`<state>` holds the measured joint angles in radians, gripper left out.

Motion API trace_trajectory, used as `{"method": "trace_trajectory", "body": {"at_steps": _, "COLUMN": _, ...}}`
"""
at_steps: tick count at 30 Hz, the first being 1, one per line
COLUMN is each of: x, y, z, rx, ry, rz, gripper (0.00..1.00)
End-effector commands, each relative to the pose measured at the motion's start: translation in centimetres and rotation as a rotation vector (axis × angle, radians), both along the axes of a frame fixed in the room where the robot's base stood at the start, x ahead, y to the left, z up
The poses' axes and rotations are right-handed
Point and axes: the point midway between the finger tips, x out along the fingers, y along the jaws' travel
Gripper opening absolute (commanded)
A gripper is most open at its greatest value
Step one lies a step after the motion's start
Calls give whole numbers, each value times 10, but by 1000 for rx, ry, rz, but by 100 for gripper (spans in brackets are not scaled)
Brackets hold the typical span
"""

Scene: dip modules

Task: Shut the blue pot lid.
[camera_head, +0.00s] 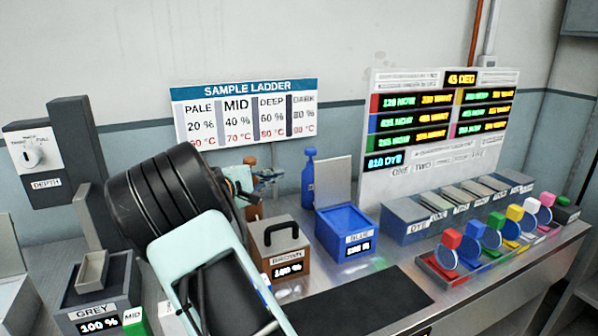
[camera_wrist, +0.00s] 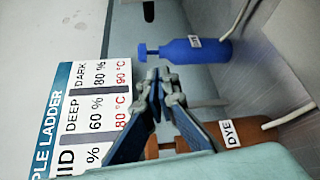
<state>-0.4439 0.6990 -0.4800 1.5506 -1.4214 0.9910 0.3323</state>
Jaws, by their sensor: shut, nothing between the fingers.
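The blue pot (camera_head: 340,243) stands on the bench at centre right of the head view, with a BLUE label and a lit display. Its lid (camera_head: 333,180) appears as a pale grey panel standing upright at the pot's back edge, so the pot is open. My gripper (camera_head: 268,176) is left of the lid and above the brown pot, partly hidden behind my arm. In the wrist view my gripper (camera_wrist: 157,78) is shut and empty, pointing toward the wall. The blue pot and its lid do not clearly show in the wrist view.
The brown pot (camera_head: 273,262), with a black handle on top, stands just left of the blue pot. A blue bottle (camera_head: 308,182) stands behind; it also shows in the wrist view (camera_wrist: 196,50). A grey box row (camera_head: 405,232) is right. A dark mat (camera_head: 360,300) lies clear in front.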

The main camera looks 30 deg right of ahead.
Motion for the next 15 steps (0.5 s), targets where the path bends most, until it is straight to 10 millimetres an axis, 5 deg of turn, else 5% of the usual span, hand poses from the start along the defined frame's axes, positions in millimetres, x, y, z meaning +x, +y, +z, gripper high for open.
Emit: {"method": "trace_trajectory", "body": {"at_steps": 15, "x": 39, "y": -86, "z": -14, "rx": 0, "ry": 0, "rz": -5, "gripper": 0}}
